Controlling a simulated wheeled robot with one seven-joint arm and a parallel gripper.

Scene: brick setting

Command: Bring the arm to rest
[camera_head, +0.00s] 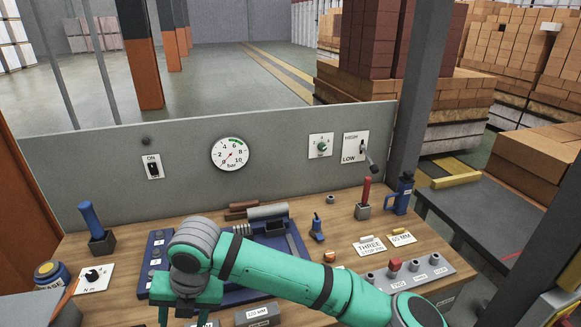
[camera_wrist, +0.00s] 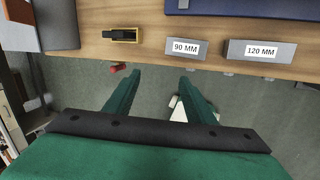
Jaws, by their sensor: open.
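My green arm reaches across the lower part of the head view from the right, bent at a grey wrist joint over the front left of the bench. My gripper (camera_head: 188,314) hangs below that joint, and its tips are cut off by the picture's lower edge. In the wrist view, my gripper (camera_wrist: 160,76) has its two green fingers wide apart with nothing between them. Grey floor shows between the fingers, just off the wooden bench's front edge (camera_wrist: 145,50). The gripper touches nothing that I can see.
A blue tray (camera_head: 155,262) lies behind my wrist. A grey panel with a gauge (camera_head: 230,153) stands at the back. A row of buttons (camera_head: 395,265) is at right.

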